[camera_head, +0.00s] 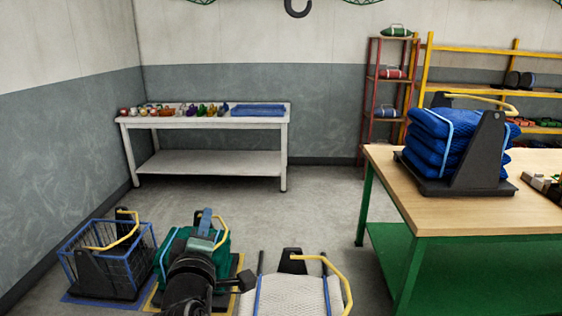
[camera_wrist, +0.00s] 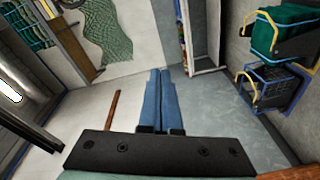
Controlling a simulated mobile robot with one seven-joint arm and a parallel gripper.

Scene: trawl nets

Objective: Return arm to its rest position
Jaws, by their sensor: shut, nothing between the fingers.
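My gripper (camera_wrist: 160,72) shows in the wrist view as two blue fingers lying side by side, shut and empty. In the head view my gripper (camera_head: 206,214) is low, left of the middle, at the end of my dark arm. It overlaps the green bundle carrier behind it, and I cannot tell the gap between them. The fingers touch nothing in the wrist view.
A blue wire basket (camera_head: 85,262), a green bundle carrier (camera_head: 172,252) and a white net carrier (camera_head: 290,295) stand low in front. A green-framed table (camera_head: 450,213) holds a blue net stack (camera_head: 435,150). A white bench (camera_head: 205,122) stands behind; floor before it is clear.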

